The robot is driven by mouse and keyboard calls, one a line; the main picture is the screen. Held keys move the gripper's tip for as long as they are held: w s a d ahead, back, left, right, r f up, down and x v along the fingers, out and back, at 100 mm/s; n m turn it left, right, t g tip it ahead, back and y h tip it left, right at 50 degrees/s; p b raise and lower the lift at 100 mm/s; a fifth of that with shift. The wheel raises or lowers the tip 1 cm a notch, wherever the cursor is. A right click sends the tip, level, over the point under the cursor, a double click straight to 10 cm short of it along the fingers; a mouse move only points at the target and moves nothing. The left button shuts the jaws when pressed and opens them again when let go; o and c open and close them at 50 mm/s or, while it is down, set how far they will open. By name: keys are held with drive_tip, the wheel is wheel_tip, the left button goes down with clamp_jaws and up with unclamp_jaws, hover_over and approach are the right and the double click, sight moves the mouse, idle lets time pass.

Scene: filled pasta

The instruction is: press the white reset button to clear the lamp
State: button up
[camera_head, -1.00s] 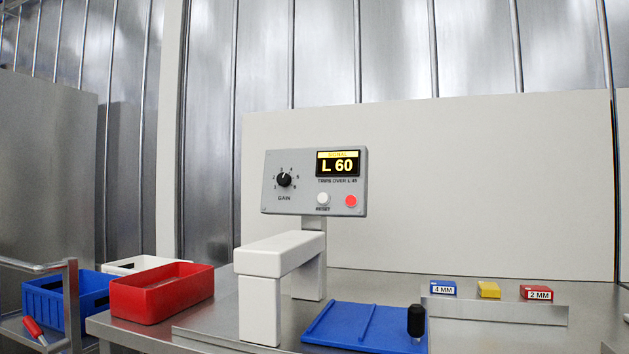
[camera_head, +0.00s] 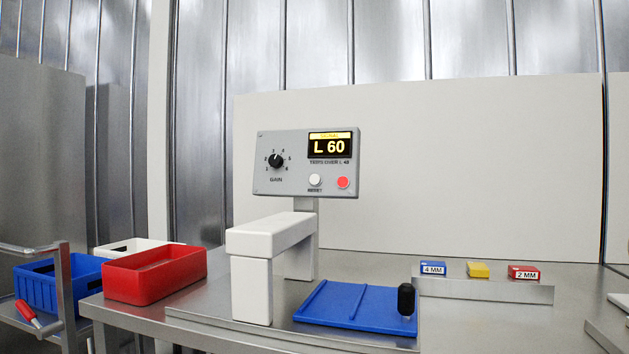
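The white reset button (camera_head: 315,180) sits on the lower front of a grey control panel (camera_head: 262,185), above the word RESET. A red lamp (camera_head: 343,183) is just right of it and looks bright red. The display (camera_head: 330,146) above reads L 60 under a yellow band, with a line below it about tripping over L and a number that I cannot read surely. A black gain knob (camera_head: 276,161) is at the panel's left. My gripper is not in view.
A white arch (camera_head: 251,243) stands before the panel's post. A blue plate (camera_head: 330,300) with a black-knobbed peg (camera_head: 406,299) lies right of it. Red (camera_head: 155,275) and blue (camera_head: 35,290) bins are left. Labelled blocks (camera_head: 433,269) sit on a rack at right.

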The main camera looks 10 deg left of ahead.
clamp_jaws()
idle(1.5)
